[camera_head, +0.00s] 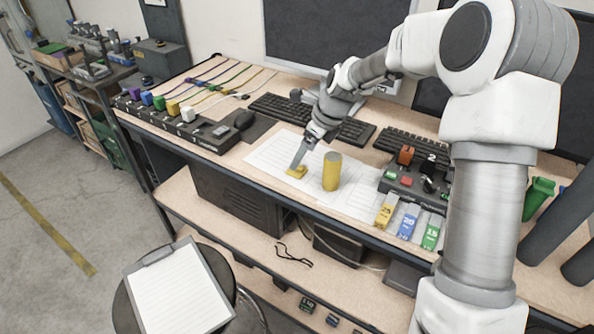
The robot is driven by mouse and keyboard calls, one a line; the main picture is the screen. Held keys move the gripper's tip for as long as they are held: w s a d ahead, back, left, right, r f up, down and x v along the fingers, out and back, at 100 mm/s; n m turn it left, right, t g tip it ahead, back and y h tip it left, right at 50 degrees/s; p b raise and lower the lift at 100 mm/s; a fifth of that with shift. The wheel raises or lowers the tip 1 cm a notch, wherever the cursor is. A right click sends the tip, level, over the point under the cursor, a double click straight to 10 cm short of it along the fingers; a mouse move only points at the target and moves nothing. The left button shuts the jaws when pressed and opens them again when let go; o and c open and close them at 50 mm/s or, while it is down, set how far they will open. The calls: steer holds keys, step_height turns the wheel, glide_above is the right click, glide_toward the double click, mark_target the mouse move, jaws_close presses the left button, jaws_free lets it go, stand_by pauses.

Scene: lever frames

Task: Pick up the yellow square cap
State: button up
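The yellow square cap (296,172) is a small flat yellow piece lying on white paper on the desk, left of a yellow cylinder (332,171). My gripper (296,168) points down with its tip right at the cap, seeming to touch or overlap it. The fingers are narrow and seen from the side. Whether they are closed around the cap cannot be told. Part of the cap is hidden behind the fingertips.
The upright yellow cylinder stands close to the right of my gripper. A control box (410,183) with buttons and coloured tags sits farther right. Keyboards (283,109) lie behind.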

steer(key=x, duration=0.5)
steer(key=shift+a, duration=0.15)
steer(key=c, duration=1.4)
